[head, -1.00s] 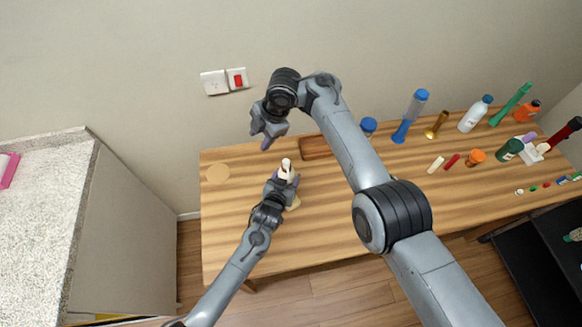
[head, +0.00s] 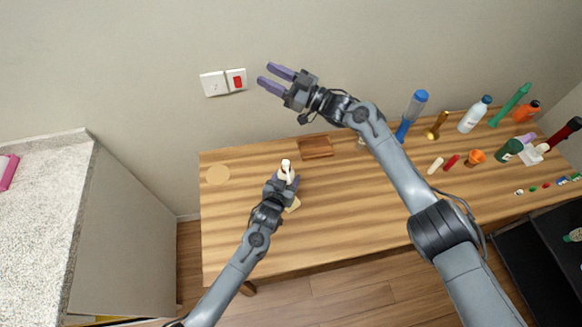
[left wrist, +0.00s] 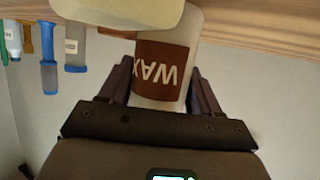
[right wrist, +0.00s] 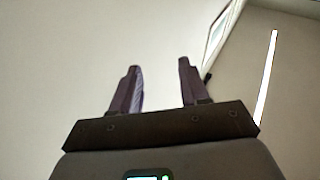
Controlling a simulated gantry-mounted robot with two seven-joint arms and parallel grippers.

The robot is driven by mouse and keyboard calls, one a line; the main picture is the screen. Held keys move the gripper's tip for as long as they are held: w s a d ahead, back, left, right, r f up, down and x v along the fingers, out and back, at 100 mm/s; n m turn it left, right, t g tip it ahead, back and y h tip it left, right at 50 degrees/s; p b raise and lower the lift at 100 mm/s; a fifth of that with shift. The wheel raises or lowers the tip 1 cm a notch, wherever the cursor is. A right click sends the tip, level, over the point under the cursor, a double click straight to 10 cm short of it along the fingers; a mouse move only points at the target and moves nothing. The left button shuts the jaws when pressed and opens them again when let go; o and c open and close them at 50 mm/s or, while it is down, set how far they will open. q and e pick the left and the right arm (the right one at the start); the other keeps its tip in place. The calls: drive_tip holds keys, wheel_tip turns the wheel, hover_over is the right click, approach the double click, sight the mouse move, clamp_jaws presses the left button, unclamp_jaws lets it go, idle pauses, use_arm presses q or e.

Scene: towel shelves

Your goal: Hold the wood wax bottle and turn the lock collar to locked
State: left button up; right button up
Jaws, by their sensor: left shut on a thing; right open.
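The wood wax bottle (head: 286,175) is white with a pale spout top and stands on the wooden table, left of its middle. In the left wrist view its brown label reads WAX (left wrist: 163,70), upside down in the picture. My left gripper (head: 283,184) is shut on the bottle's body, with one finger on each side. The lock collar is too small to make out in the head view and is out of sight in the left wrist view. My right gripper (head: 270,78) is open and empty, raised in front of the wall; its spread fingers show in the right wrist view (right wrist: 160,88).
A pale yellow block (left wrist: 115,12) lies by the bottle. Several bottles and tubes stand at the right. A switch plate (head: 236,79) is on the wall near my right gripper. The table's left part is clear.

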drive_tip(key=s+d+f+n+g+y, duration=0.1)
drive_tip(key=s+d+f+g, duration=0.1)
drive_tip(key=s+d+f, duration=0.35)
drive_tip(key=s+d+f+n+g, duration=0.1)
drive_tip(key=s+d+f+g, duration=0.15)
drive_tip(key=f, duration=0.55)
drive_tip(key=m+h, duration=0.1)
drive_tip(key=h, duration=0.1)
approach(290, 170)
drive_tip(key=x, duration=0.9)
drive_tip(key=shift+w+a, duration=0.35)
drive_tip(key=shift+r, duration=0.1)
drive_tip(key=c, duration=0.8)
drive_tip(key=shift+s+a+m+t+h, duration=0.15)
drive_tip(key=shift+m+t+h, duration=0.4)
drive_tip(key=shift+t, duration=0.45)
drive_tip(key=shift+s+a+m+t+h, duration=0.15)
drive_tip(key=shift+m+t+h, duration=0.2)
drive_tip(key=shift+m+t, duration=0.5)
drive_tip(key=shift+d+t, duration=0.2)
drive_tip(key=shift+t, duration=0.3)
